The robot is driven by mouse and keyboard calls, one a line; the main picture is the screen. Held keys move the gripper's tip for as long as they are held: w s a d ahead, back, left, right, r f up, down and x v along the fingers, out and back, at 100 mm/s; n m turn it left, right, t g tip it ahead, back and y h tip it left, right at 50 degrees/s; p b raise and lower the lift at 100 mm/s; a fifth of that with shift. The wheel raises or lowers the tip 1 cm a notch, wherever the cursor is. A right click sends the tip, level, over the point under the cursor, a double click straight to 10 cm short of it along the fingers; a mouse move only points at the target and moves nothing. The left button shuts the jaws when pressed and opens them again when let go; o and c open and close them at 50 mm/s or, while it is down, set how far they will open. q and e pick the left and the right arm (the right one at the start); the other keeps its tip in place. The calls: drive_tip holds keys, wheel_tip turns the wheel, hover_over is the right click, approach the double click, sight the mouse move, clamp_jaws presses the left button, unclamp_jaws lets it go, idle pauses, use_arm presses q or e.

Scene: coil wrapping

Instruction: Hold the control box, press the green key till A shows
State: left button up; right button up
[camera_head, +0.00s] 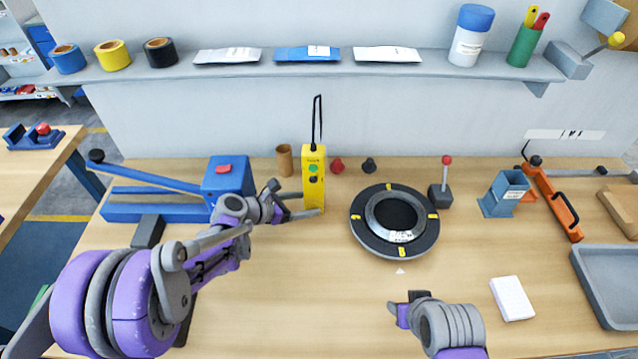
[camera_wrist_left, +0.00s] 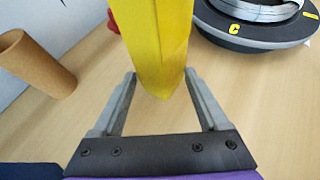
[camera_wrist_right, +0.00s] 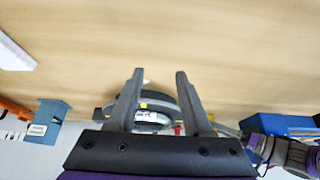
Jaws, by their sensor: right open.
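The yellow control box (camera_head: 314,193) stands upright on the table with a black cable loop on top. In the left wrist view the box (camera_wrist_left: 160,45) shows between the spread fingers, with a gap at the left one. The black turntable (camera_head: 370,238) carries yellow tags and a coil; one tag reads C (camera_wrist_left: 234,28). My right gripper (camera_wrist_right: 157,75) is open and empty above the table.
A cardboard tube (camera_head: 285,160) stands left of the box, with red and black knobs behind right. A blue lever tool (camera_head: 228,180) is at left. A red-topped lever (camera_head: 441,195), white block (camera_head: 512,298) and grey tray (camera_head: 610,310) are at right. The front middle is clear.

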use_arm(q)
drive_tip(key=shift+w+d+f, duration=0.2)
drive_tip(key=shift+d+f, duration=0.1)
drive_tip(key=shift+d, duration=0.35)
use_arm(e)
drive_tip(key=shift+d+f, duration=0.4)
drive_tip(key=shift+d, duration=0.1)
use_arm(q)
drive_tip(key=shift+a, duration=0.1)
use_arm(e)
drive_tip(key=shift+a, duration=0.1)
use_arm(q)
drive_tip(key=c, duration=0.7)
use_arm(e)
clamp_jaws()
idle(0.4)
